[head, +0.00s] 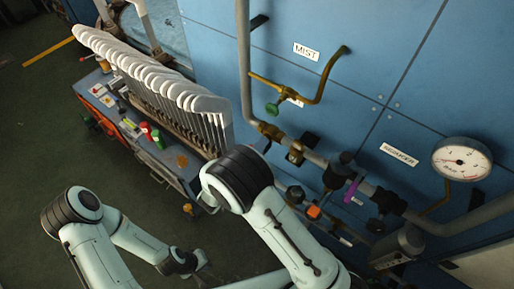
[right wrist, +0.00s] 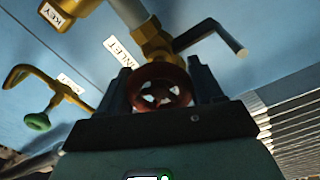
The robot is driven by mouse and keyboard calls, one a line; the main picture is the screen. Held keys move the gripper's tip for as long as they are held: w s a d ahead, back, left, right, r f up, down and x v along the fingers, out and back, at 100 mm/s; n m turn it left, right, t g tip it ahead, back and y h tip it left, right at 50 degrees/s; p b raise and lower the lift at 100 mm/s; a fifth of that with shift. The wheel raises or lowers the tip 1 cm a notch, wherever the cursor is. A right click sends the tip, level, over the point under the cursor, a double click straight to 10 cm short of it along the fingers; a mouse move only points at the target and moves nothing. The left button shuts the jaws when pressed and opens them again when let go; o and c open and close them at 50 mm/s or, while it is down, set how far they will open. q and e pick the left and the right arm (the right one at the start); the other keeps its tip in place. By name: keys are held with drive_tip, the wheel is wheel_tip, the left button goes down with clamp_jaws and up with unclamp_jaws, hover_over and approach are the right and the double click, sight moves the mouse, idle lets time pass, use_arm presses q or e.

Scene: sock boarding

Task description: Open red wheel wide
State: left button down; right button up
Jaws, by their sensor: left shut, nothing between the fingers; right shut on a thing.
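The red wheel (right wrist: 158,69) is a small round handwheel with an open-spoked centre, seen in the right wrist view below a brass valve body (right wrist: 155,42). My right gripper (right wrist: 162,88) has a dark finger on each side of the wheel and is shut on it. In the head view the red wheel and my right gripper are hidden, with my right arm in front of the pipework. My left gripper (head: 203,259) is partly visible at the bottom of the head view, shut and empty, over the floor and away from the pipes.
A blue panel wall carries pipes, a green wheel (head: 272,109), an orange knob (head: 314,212), a purple handle (head: 351,191) and a round gauge (head: 462,159). A cart (head: 172,165) with white sock boards stands left.

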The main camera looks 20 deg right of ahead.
drive_tip(key=shift+a+r+n, duration=0.1)
drive_tip(key=shift+r+n, duration=0.05)
drive_tip(key=shift+n, duration=0.95)
drive_tip(key=o, duration=1)
drive_tip(key=shift+o, duration=0.2)
use_arm(q)
drive_tip(key=shift+g, duration=0.3)
drive_tip(key=shift+s+f+b, duration=1.2)
drive_tip(key=shift+s+f, duration=0.35)
drive_tip(key=shift+s, duration=0.2)
use_arm(e)
drive_tip(key=v, duration=1.3)
drive_tip(key=shift+a, duration=0.15)
